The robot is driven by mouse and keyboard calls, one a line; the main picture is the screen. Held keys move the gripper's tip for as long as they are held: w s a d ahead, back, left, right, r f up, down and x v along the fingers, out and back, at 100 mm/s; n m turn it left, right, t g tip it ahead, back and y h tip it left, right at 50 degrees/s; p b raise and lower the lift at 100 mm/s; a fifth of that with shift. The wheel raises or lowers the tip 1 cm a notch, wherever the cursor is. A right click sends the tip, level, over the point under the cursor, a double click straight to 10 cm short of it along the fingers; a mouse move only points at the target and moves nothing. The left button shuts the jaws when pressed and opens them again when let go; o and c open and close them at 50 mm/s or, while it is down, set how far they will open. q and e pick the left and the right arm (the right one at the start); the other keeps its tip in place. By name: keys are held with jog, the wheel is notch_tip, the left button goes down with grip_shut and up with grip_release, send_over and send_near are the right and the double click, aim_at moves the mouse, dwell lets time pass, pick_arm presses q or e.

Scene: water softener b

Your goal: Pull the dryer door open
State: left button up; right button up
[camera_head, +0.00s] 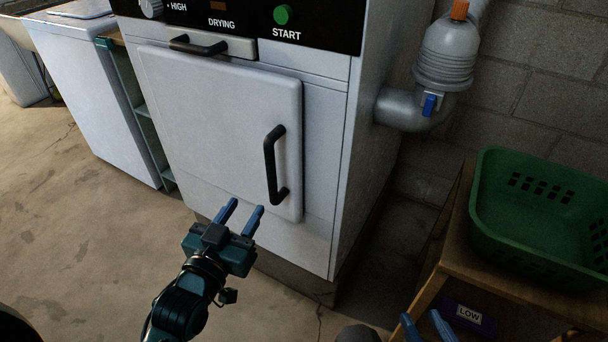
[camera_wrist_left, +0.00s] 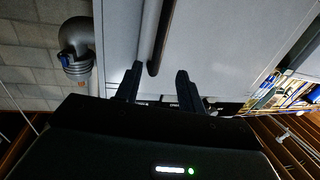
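The white dryer door (camera_head: 215,120) looks closed on the front of the dryer (camera_head: 325,120). Its black vertical handle (camera_head: 272,165) is on the door's right side. My left gripper (camera_head: 247,206) is open and empty, below and to the left of the handle, apart from it in the head view. In the left wrist view, the dark handle (camera_wrist_left: 161,45) lies ahead, between the directions of the two open fingers (camera_wrist_left: 158,76). My right gripper (camera_head: 425,320) shows only its blue fingertips at the bottom edge, spread apart with nothing visible between them.
A wooden stand (camera_head: 452,215) with a green basket (camera_head: 500,255) is at the right. A grey pipe (camera_head: 410,108) joins the dryer's right side. A black drawer handle (camera_head: 198,46) sits above the door. The floor in front and left is clear.

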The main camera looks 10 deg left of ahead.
aim_at(269, 169)
pick_arm(q)
jog(key=w, duration=0.4)
jog(key=w+d, duration=0.1)
jog(key=w, duration=0.4)
jog(key=w+d+b, duration=0.1)
jog(key=w, duration=0.3)
jog(key=shift+w+d+r, duration=0.1)
jog(key=shift+w, duration=0.05)
grip_shut()
